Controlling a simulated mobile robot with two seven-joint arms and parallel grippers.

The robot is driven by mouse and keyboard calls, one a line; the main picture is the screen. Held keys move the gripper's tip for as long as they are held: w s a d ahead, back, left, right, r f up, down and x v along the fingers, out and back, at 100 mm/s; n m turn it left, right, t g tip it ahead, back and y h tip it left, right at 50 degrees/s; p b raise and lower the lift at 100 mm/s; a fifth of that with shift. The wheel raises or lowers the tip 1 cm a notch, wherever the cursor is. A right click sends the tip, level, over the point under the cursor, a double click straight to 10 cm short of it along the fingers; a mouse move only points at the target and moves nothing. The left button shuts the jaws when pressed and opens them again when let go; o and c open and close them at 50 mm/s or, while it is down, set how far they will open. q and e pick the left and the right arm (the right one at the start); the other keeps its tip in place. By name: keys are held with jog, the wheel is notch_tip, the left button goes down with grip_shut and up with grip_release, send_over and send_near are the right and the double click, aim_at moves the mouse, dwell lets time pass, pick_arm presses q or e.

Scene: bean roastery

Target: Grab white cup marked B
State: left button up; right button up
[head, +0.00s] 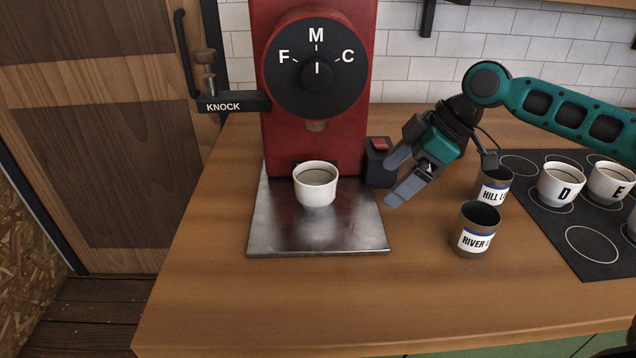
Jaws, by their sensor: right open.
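A white cup (316,184) stands upright on the metal plate under the red grinder; no letter shows on the side facing me. A white cup marked D (560,184) and a white cup marked E (608,183) stand on the dark mat at the right. I see no letter B on any cup. My right gripper (392,180) is open and empty, with its fingers pointing left, to the right of the cup on the plate and apart from it. My left gripper is not in view.
The red grinder (277,140) has an F, M, C dial. Two tins, HILL (493,187) and RIVER (478,230), stand right of my gripper. The dark mat (590,262) has ringed spots. A box with a red switch (379,160) sits beside the grinder. The front counter is clear.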

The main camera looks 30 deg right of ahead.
aim_at(333, 167)
jog(key=w+a, duration=0.2)
jog(key=a, duration=0.1)
jog(key=w+a, duration=0.2)
jog(key=a, duration=0.1)
jog(key=w+a+p, duration=0.1)
jog(key=w+a, duration=0.1)
jog(key=shift+w+a, duration=0.25)
jog(key=shift+a, duration=0.15)
jog(key=x, duration=0.5)
jog(key=shift+w+a+b, duration=0.1)
jog(key=shift+a+b, duration=0.05)
jog(key=shift+b, duration=0.2)
jog(key=shift+c, duration=0.2)
jog(key=shift+r, duration=0.1)
jog(key=c, duration=1)
jog(key=shift+c, duration=0.2)
